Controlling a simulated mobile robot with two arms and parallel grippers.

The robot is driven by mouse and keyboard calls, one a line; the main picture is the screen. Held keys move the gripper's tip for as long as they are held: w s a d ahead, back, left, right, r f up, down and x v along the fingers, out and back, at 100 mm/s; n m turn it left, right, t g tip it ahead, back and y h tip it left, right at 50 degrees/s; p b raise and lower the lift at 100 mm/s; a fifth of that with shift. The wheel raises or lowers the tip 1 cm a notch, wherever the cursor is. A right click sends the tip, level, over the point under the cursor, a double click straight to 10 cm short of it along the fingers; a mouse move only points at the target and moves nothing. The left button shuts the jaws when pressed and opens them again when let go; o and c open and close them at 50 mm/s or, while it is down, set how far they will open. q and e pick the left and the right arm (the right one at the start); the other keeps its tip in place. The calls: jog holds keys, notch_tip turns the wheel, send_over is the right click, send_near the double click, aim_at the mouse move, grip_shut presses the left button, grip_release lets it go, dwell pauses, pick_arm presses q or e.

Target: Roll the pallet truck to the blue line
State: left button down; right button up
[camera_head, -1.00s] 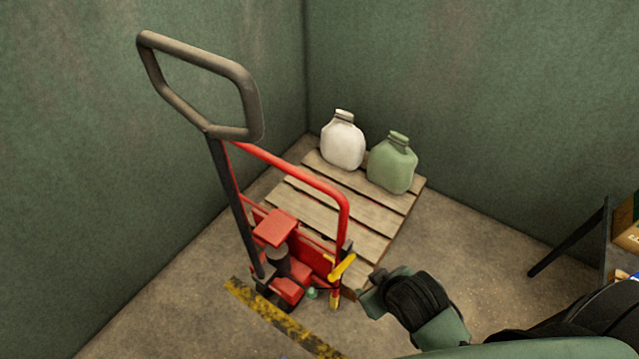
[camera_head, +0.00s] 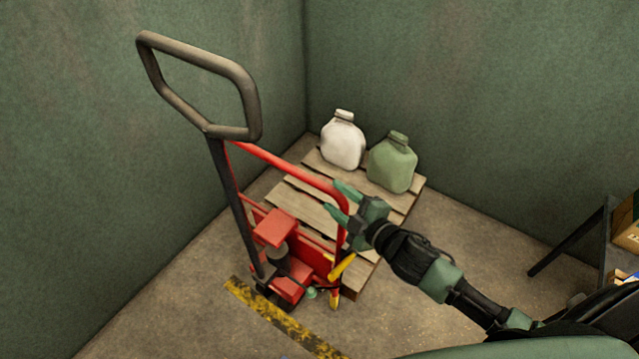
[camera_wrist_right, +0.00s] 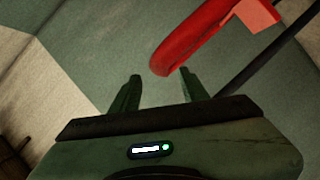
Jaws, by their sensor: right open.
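The red pallet truck (camera_head: 292,278) stands in the corner with its dark loop handle (camera_head: 254,105) raised at upper left. My right gripper (camera_head: 340,203) is open at the right bend of the truck's red frame. In the right wrist view the open fingers (camera_wrist_right: 158,88) point toward the red bar (camera_wrist_right: 190,45), which shows just beyond and between the tips. I cannot tell whether they touch. My left gripper is not in view. No blue line is clearly visible.
A worn yellow-and-black floor strip (camera_head: 285,320) lies in front of the truck. Green walls close in the left and back. A dark table (camera_head: 585,238) with boxes stands at the right edge. Concrete floor between pallet and table is free.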

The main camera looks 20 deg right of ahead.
aim_at(319, 185)
jog(key=x, duration=0.7)
jog(key=shift+w+a+f, duration=0.1)
jog(key=shift+w, duration=0.05)
grip_shut()
dwell(1.2)
